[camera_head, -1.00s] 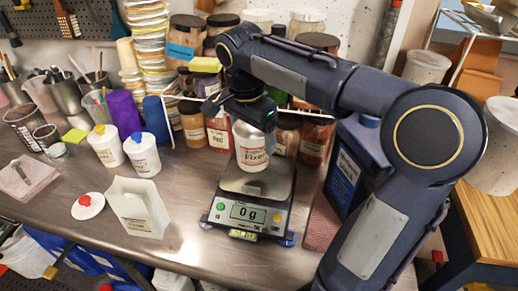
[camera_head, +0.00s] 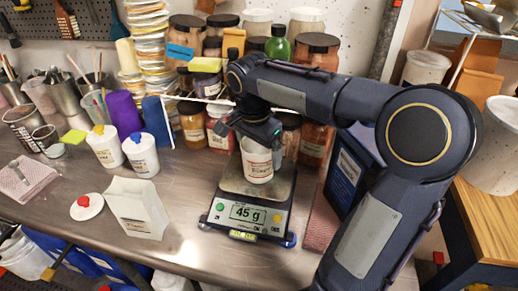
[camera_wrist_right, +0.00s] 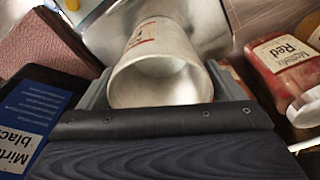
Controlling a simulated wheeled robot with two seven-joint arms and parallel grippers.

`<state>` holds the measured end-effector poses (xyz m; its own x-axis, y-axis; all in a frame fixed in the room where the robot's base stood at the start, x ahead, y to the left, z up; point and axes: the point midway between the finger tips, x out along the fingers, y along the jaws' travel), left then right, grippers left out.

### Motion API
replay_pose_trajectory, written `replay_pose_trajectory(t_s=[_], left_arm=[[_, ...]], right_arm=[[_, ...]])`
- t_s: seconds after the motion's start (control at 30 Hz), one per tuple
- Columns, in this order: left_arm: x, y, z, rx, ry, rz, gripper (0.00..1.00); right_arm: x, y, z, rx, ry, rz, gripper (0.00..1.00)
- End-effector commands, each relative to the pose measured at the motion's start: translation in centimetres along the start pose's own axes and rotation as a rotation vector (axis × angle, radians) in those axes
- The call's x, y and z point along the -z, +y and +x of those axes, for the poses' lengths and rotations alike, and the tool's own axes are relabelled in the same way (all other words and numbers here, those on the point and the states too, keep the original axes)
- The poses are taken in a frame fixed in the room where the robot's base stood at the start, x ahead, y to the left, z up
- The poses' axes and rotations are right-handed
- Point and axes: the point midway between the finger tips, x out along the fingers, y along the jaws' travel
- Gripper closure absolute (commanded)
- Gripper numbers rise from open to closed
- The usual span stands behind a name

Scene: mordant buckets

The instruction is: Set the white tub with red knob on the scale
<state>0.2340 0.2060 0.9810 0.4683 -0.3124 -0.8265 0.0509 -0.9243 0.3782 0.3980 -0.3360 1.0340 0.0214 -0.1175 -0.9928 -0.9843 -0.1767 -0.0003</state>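The white tub (camera_head: 257,160) with red lettering stands on the pan of the scale (camera_head: 243,214), whose display reads 45 g. The tub is open at the top, and its pale inside shows in the right wrist view (camera_wrist_right: 160,80). A white lid with a red knob (camera_head: 87,205) lies apart on the bench at the left. My right gripper (camera_head: 256,136) is at the tub's rim. In the right wrist view its fingers (camera_wrist_right: 160,88) flank the rim on both sides and appear to touch it. My left gripper is out of view.
A white open carton (camera_head: 138,208) stands left of the scale. Jars (camera_head: 317,50) crowd the bench behind the scale. A dark blue container (camera_head: 352,170) stands close on the right.

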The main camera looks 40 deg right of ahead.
Motion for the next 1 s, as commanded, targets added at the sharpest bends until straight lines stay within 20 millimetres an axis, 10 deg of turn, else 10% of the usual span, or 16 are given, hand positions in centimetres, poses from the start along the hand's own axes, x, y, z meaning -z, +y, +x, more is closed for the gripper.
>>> replay_pose_trajectory(t_s=[0.43,1.0], left_arm=[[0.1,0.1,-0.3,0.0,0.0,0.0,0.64],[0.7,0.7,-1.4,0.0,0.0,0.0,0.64]], right_arm=[[0.1,-0.1,-1.2,0.003,0.001,0.0,0.0],[0.0,-0.1,-11.6,0.002,0.0,-0.001,0.0]])
